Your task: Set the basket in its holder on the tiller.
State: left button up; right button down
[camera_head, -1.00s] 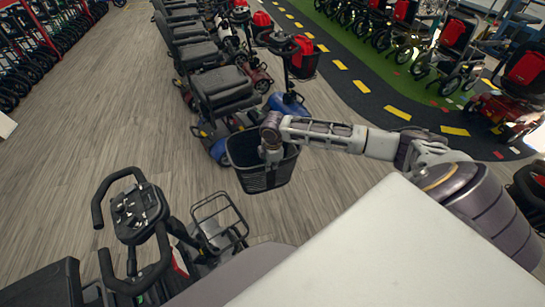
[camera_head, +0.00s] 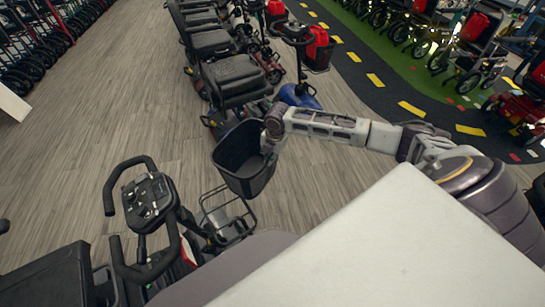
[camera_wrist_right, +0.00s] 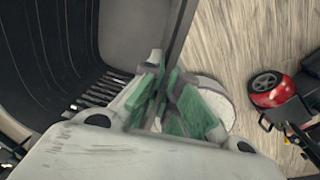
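The black basket (camera_head: 240,170) hangs from my right gripper (camera_head: 268,148), tilted, above and slightly right of the wire holder (camera_head: 246,228) in the head view. The right gripper is shut on the basket's rim. In the right wrist view the green finger pads (camera_wrist_right: 182,103) close around the basket wall (camera_wrist_right: 178,35). The holder is a dark wire frame on the front of the tiller (camera_head: 150,203), which has two looped black handles and a control panel. The basket's lower edge overlaps the holder's top in the picture; I cannot tell if they touch. My left gripper is not in view.
A row of parked scooters with grey seats (camera_head: 235,78) and a blue scooter (camera_head: 298,95) stand behind the basket. The grey wooden floor (camera_head: 110,105) left of it is clear. A black seat (camera_head: 48,280) is at the lower left.

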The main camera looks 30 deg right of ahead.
jog(key=shift+w+a+n, duration=0.25)
jog(key=shift+n, duration=0.45)
jog(key=shift+w+a+n, duration=0.1)
jog(key=shift+a+n, duration=0.05)
jog(key=shift+n, duration=0.15)
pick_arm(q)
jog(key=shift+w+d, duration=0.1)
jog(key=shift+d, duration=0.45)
pick_arm(e)
jog(key=n, duration=0.3)
jog(key=w+a+n, duration=0.1)
jog(key=n, duration=0.3)
jog(key=n+g+y, duration=0.1)
jog(key=n, duration=0.2)
jog(key=shift+w+a+r+n, duration=0.1)
jog(key=shift+w+a+n, duration=0.1)
jog(key=shift+n, duration=0.1)
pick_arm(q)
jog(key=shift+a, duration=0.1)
